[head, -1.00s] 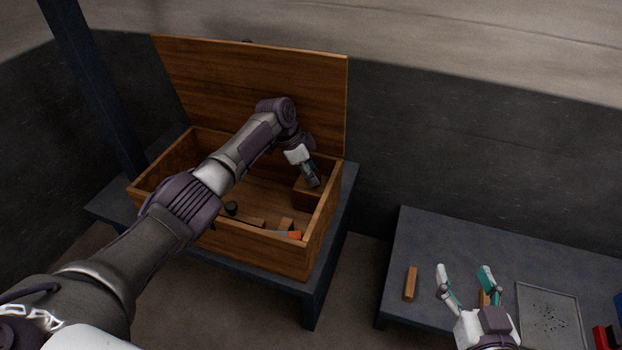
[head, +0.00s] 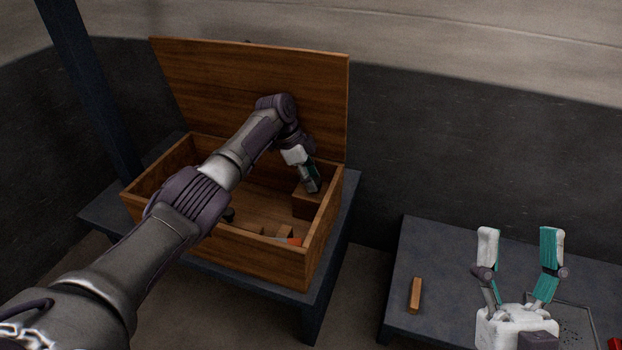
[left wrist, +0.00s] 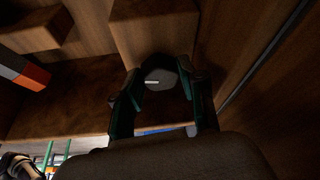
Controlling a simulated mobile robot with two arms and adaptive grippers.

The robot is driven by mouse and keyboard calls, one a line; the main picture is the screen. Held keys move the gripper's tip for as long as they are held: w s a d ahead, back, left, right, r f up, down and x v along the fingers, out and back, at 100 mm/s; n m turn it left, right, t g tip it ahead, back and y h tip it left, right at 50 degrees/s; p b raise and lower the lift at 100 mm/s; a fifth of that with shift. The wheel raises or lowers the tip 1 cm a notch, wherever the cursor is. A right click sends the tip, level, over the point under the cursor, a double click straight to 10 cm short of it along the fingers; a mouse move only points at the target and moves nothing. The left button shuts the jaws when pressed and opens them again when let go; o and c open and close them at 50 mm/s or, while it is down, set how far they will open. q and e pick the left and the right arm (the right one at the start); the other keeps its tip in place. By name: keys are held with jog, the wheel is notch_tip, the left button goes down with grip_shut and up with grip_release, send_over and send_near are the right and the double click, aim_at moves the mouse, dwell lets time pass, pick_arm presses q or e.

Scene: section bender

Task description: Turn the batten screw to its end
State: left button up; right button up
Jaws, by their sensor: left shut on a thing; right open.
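My left gripper (head: 314,187) reaches into the open wooden chest (head: 255,258), at its right rear. In the left wrist view its two fingers (left wrist: 160,80) are shut on a round dark knob with a light mark, which looks like the batten screw (left wrist: 158,77). The knob sits against a wooden block, apparently the batten (left wrist: 150,35), which also shows in the head view (head: 304,207) under the fingers. How deep the screw sits is hidden. My right gripper (head: 520,240) is open and empty above the right table.
The chest's lid (head: 250,90) stands open behind my left arm. An orange-tipped item (head: 294,241) lies on the chest floor, also in the left wrist view (left wrist: 30,75). The low right table (head: 440,260) holds a wooden stick (head: 415,295) and a grey tray (head: 578,320).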

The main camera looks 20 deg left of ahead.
pick_arm(q)
jog(key=o, duration=0.9)
jog(key=shift+c, duration=0.2)
jog(key=v, duration=0.4)
jog(key=shift+w+r, duration=0.1)
jog(key=shift+s+a+r, duration=0.15)
jog(key=shift+a+r, duration=0.05)
jog(key=shift+a, duration=0.25)
jog(key=shift+s+a+r, duration=0.1)
jog(key=shift+a+r, duration=0.05)
jog(key=shift+a, duration=0.25)
jog(key=s+a, duration=0.1)
jog(key=a, duration=0.9)
jog(key=shift+s+a, duration=0.15)
jog(key=shift+s, duration=0.25)
